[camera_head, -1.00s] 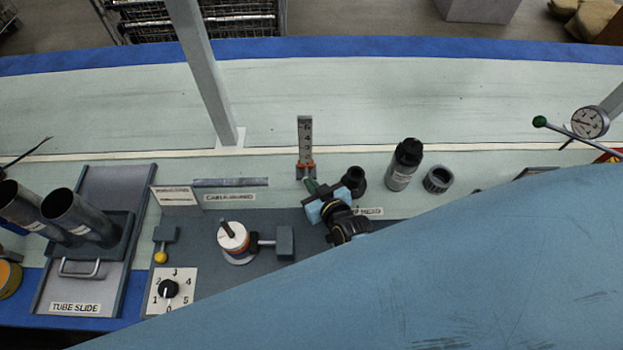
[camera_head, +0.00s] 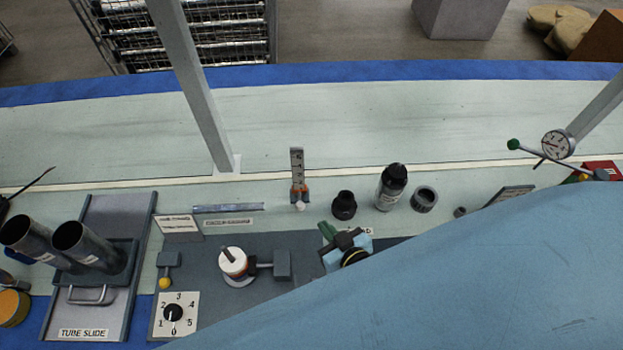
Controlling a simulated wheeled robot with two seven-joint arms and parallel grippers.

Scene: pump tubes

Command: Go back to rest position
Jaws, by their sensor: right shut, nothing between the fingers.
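My right gripper (camera_head: 331,236) is near the middle, above the grey work panel (camera_head: 215,290). I see its green tip, dark parts and light blue body with a black and yellow ring behind. It is shut and empty. It is apart from the black cap-like piece (camera_head: 344,206), which stands just beyond it. A large blue surface fills the lower right and hides the rest of this arm and part of the panel. My left gripper is not in view.
Two dark tubes (camera_head: 87,246) stand on the tube slide (camera_head: 79,320) at left. A red-and-white piece (camera_head: 235,264) and dial (camera_head: 173,313) are on the panel. A black-capped bottle (camera_head: 391,188), grey ring (camera_head: 424,199) and gauge (camera_head: 557,144) stand at right. A post (camera_head: 195,90) rises behind.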

